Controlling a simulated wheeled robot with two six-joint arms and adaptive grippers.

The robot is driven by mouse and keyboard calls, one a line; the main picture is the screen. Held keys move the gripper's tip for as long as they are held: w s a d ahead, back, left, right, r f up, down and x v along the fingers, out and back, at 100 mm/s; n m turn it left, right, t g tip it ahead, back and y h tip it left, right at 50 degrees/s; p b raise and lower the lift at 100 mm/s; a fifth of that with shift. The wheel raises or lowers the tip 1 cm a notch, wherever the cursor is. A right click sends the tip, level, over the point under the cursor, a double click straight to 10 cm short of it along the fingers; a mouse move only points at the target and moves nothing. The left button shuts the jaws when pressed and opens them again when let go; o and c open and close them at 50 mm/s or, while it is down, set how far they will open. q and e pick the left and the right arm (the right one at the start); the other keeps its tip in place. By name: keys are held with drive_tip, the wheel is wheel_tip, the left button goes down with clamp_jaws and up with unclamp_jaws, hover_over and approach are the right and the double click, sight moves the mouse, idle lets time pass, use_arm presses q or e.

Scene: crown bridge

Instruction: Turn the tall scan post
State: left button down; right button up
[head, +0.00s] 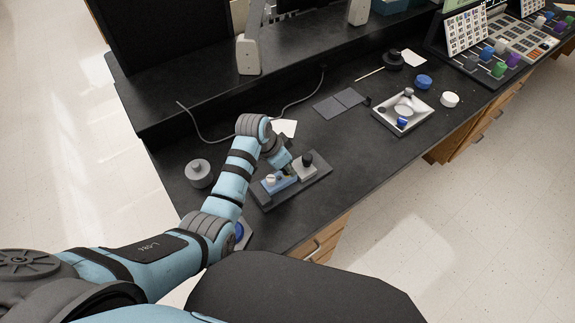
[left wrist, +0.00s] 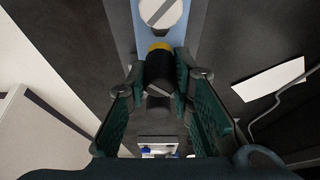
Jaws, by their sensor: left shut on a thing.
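My left gripper (head: 284,165) reaches down over a blue block (head: 279,185) on a dark tray (head: 268,204). In the left wrist view its green fingers (left wrist: 160,75) are closed on a dark cylindrical post (left wrist: 159,72) with a yellow band at its top end, which I take for the tall scan post. Beyond it, a pale round disc (left wrist: 160,12) with a dark stripe sits on the blue block (left wrist: 178,35). In the head view the gripper mostly hides the held post. My right gripper is not in view.
A grey block with a dark knob (head: 306,159) stands on the same tray, close right of the gripper. A grey round weight (head: 198,173) is to the left. A white tray (head: 388,122) with small parts lies further right.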

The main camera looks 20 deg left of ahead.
use_arm(q)
drive_tip(key=shift+r+m, duration=0.1)
drive_tip(key=shift+m, duration=0.2)
drive_tip(key=shift+m+g+h+p, duration=0.3)
drive_tip(key=shift+m+h+p, duration=0.15)
drive_tip(key=shift+m, duration=0.45)
drive_tip(key=shift+m+g, duration=0.3)
drive_tip(key=shift+m, duration=0.5)
drive_tip(key=shift+m+g+h, duration=0.25)
drive_tip(key=shift+m+g, duration=0.05)
drive_tip(key=shift+m, duration=0.6)
drive_tip(key=m+g+b, duration=0.1)
drive_tip(key=m+b, duration=0.1)
drive_tip(key=shift+f+m, duration=0.2)
drive_tip(key=shift+m, duration=0.2)
drive_tip(key=m+g+b, duration=0.1)
drive_tip(key=m+b, duration=0.3)
drive_tip(key=b, duration=0.1)
drive_tip(key=m+g+b, duration=0.2)
drive_tip(key=m+b, duration=0.1)
drive_tip(key=b, duration=0.2)
drive_tip(key=shift+f+m, duration=0.1)
drive_tip(key=shift+m, duration=0.3)
drive_tip(key=shift+r+m+b, duration=0.2)
drive_tip(key=shift+m+b, duration=0.3)
drive_tip(key=shift+b, duration=0.25)
